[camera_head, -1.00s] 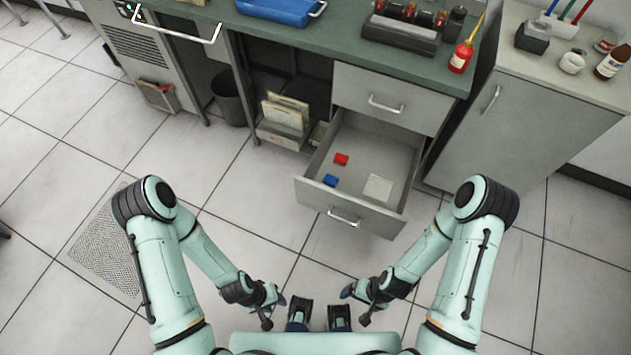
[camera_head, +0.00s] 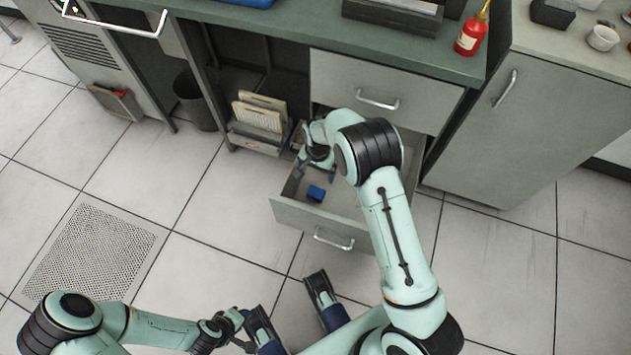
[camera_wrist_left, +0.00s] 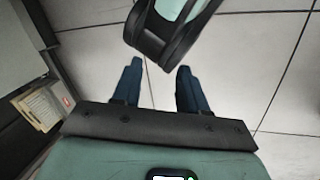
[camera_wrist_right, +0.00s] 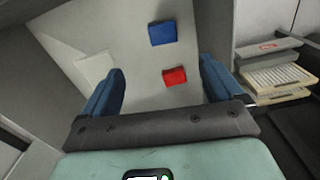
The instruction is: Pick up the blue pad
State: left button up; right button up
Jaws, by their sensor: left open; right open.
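The blue pad (camera_head: 316,193) lies on the floor of the open drawer (camera_head: 283,211). It also shows in the right wrist view (camera_wrist_right: 162,34), at the top centre. My right gripper (camera_head: 316,172) is open and empty, reaching over the drawer. In the right wrist view its blue fingers (camera_wrist_right: 162,65) point into the drawer, with a red pad (camera_wrist_right: 174,77) between them and the blue pad beyond the tips. My left gripper (camera_wrist_left: 157,72) is open and empty, low over the tiled floor near my base, away from the drawer.
A pale card (camera_wrist_right: 95,66) lies in the drawer beside the left finger in the right wrist view. A closed drawer (camera_head: 385,92) sits above under the green bench. Folders (camera_head: 260,113) stand in a shelf left of the drawer. The floor in front is clear.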

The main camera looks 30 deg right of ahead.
notch_tip(320, 180, down, 5)
jog(key=b, duration=0.2)
pick_arm(q)
jog(key=w+a+f+t+b, duration=0.2)
jog(key=w+a+f, duration=0.1)
jog(key=w+f, duration=0.3)
pick_arm(e)
send_over(316, 192)
jog(key=f, duration=0.6)
jog(key=shift+s+f, duration=0.25)
jog(key=shift+f, duration=0.15)
jog(key=shift+f+b, duration=0.3)
jog(key=shift+f, duration=0.35)
jog(key=f, duration=0.1)
jog(key=f+b, duration=0.1)
jog(key=f, duration=0.3)
jog(key=shift+w+b, duration=0.3)
jog(key=shift+b, duration=0.1)
pick_arm(q)
jog(key=shift+n+g+y, duration=0.3)
jog(key=shift+g+y, duration=0.1)
jog(key=shift+g, duration=0.5)
jog(key=s+f, duration=0.4)
jog(key=shift+a, duration=0.2)
pick_arm(e)
jog(key=shift+r, duration=0.1)
jog(key=c, duration=1)
